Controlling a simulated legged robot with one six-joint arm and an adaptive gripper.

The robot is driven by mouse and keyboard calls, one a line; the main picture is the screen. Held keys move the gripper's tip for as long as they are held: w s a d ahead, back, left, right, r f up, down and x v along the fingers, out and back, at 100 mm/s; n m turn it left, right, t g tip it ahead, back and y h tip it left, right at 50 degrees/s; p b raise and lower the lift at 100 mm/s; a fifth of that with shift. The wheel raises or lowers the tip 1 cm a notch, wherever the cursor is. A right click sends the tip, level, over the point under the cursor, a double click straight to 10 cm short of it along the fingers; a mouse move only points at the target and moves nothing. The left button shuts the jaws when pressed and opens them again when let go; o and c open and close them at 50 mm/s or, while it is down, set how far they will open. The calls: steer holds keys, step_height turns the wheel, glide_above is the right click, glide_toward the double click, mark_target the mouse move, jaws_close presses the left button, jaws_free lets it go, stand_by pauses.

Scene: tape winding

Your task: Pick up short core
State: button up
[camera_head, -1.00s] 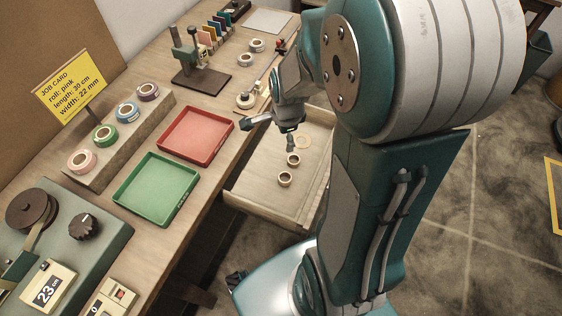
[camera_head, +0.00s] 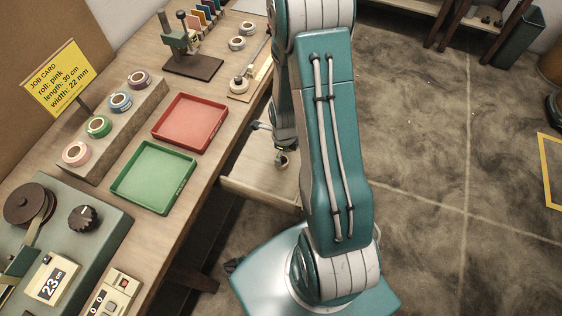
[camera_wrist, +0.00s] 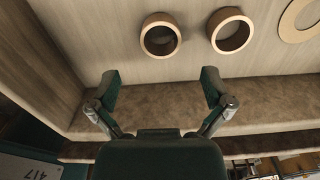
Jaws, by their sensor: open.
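Two small tan cardboard cores lie in the open wooden drawer (camera_head: 262,181). In the wrist view one core (camera_wrist: 174,48) is at the upper middle and the other core (camera_wrist: 240,42) is to its right. A flat thin tan ring (camera_wrist: 288,24) is partly cut off at the upper right. I cannot tell which piece is the short one. My gripper (camera_wrist: 160,85) is open and empty, its two fingers spread apart below the cores in that view.
A red tray (camera_head: 190,122) and a green tray (camera_head: 152,177) sit on the bench left of the drawer. Coloured tape rolls (camera_head: 98,127) stand on a wooden block. The drawer's wall (camera_wrist: 200,100) runs across the wrist view near the fingers.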

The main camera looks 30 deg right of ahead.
steer(key=shift+w+a+f, duration=0.1)
steer(key=shift+w+f, duration=0.1)
steer(key=shift+f, duration=1.15)
steer(key=shift+w+a+f, duration=0.1)
steer(key=shift+w+f, duration=0.1)
steer(key=shift+f, duration=1.1)
steer(key=shift+c, duration=0.3)
steer(key=c, duration=0.7)
